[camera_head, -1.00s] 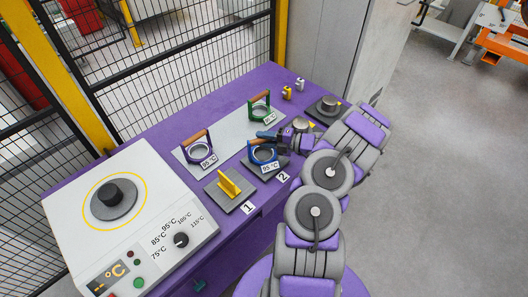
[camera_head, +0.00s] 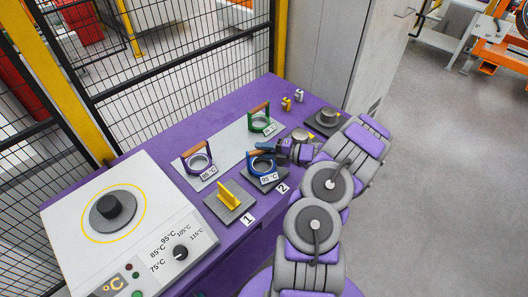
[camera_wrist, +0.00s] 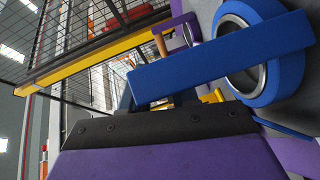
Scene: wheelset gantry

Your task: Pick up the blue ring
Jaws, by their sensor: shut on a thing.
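The blue ring (camera_head: 262,167) carries a 95 °C label and has a frame with a brown handle on top. It appears to rest on its grey plate behind the number 2 tag. My gripper (camera_head: 281,149) is at the right end of the handle and shut on it. In the wrist view, the blue ring (camera_wrist: 270,72) is at upper right, and its flat blue frame bar crosses in front of my gripper (camera_wrist: 150,108). The handle between the jaws is mostly hidden there.
A purple ring (camera_head: 198,162) and a green ring (camera_head: 260,122) stand on the grey mat (camera_head: 228,147). The heater (camera_head: 150,220) is at left, a metal cylinder (camera_head: 328,116) at right. A mesh fence (camera_head: 190,70) runs behind the purple table.

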